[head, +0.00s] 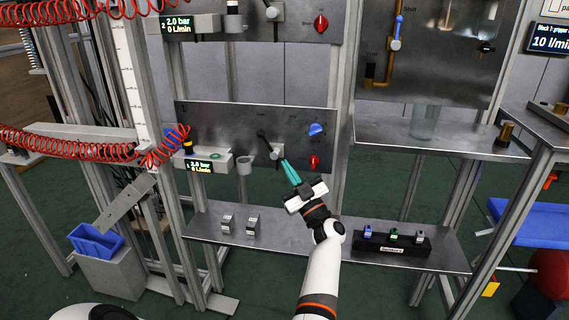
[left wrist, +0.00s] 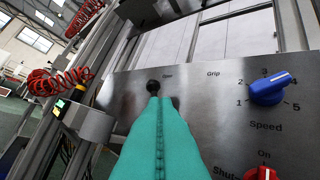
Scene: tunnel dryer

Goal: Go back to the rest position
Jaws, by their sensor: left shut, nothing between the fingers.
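My left gripper (head: 287,164) has teal fingers that lie together with nothing between them. In the head view it is in front of the lower steel panel (head: 215,122), just right of the lever (head: 268,145). In the left wrist view the closed fingertips (left wrist: 162,101) point at the panel, just below the lever's black knob (left wrist: 153,87). I cannot tell if they touch it. The blue speed knob (head: 316,129) is above and right of the fingers, and the red knob (head: 314,162) is to their right. My right gripper is in neither view.
A shelf (head: 300,238) below the panel holds two small grey blocks and a black rack (head: 392,247) of small parts. A display box (head: 203,164) and red coiled hoses (head: 75,146) are left. A glass (head: 424,121) stands on the right shelf.

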